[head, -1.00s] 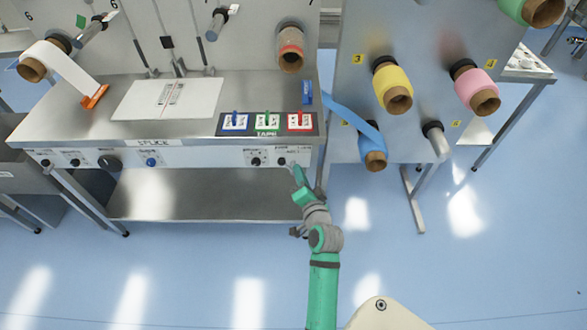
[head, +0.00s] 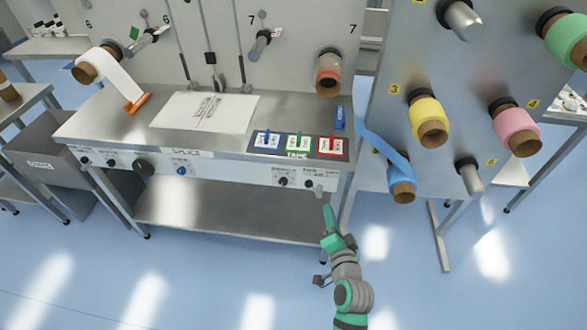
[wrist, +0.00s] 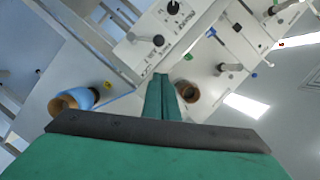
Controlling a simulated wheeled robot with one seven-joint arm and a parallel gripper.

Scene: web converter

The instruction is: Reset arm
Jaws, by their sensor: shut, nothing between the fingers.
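My green and grey arm reaches up from the bottom of the head view. My gripper (head: 328,213) is in front of the machine's control panel, just below and beside the right-hand knobs. In the wrist view, my gripper (wrist: 161,77) shows two green fingers closed together with nothing between them. Beyond the fingertips are the white control panel (wrist: 150,30) with a black knob and the machine's rolls. I cannot tell from the head view whether the fingertips touch the panel; they look apart from it.
The steel splice table (head: 120,128) has a white splice plate (head: 190,112) and tape pads (head: 297,144). To the right are a blue roll (head: 402,190), a yellow roll (head: 428,118) and a pink roll (head: 516,130) on spindles. A grey bin (head: 50,150) stands left. The blue floor in front is clear.

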